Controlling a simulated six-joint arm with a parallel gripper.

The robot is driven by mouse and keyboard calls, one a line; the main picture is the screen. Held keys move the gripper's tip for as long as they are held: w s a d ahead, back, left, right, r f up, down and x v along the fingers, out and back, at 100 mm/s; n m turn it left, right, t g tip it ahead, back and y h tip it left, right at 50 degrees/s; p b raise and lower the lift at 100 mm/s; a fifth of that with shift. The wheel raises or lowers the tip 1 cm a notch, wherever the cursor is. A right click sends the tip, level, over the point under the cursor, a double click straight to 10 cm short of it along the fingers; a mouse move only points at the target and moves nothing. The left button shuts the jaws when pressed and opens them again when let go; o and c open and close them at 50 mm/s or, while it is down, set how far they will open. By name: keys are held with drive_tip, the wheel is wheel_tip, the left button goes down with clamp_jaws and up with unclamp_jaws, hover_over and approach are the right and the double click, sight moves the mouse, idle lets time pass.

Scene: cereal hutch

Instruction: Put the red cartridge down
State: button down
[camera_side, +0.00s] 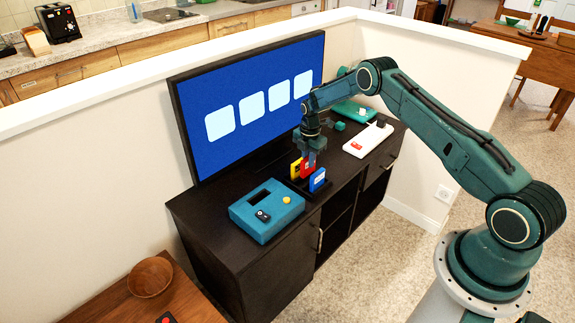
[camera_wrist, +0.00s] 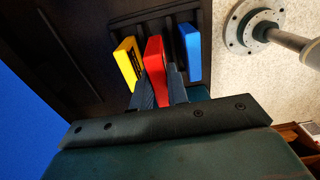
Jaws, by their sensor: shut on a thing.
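The red cartridge (camera_side: 307,169) is between the fingers of my gripper (camera_side: 311,155), over the dark cabinet top. In the wrist view the red cartridge (camera_wrist: 154,62) stands between a yellow cartridge (camera_wrist: 127,62) on the left and a blue cartridge (camera_wrist: 190,52) on the right, at a dark slotted rack (camera_wrist: 160,20). My gripper (camera_wrist: 158,92) is shut on the red cartridge there. The yellow cartridge (camera_side: 296,168) and the blue cartridge (camera_side: 318,180) also show in the side view. I cannot tell whether the red cartridge's lower end touches the rack.
A teal console (camera_side: 262,222) with a dark opening and a yellow button sits left on the cabinet (camera_side: 200,205). A white device (camera_side: 368,139) and a teal item (camera_side: 352,109) stand to the right. A large blue screen (camera_side: 250,90) rises behind. A wooden bowl (camera_side: 151,277) is at front left.

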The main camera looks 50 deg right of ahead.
drive_tip(key=shift+f, duration=1.95)
drive_tip(key=shift+f, duration=0.15)
drive_tip(key=c, duration=1.6)
unclamp_jaws()
drive_tip(key=shift+c, duration=0.2)
drive_tip(key=shift+r, duration=0.2)
wheel_tip(320, 180, up, 12)
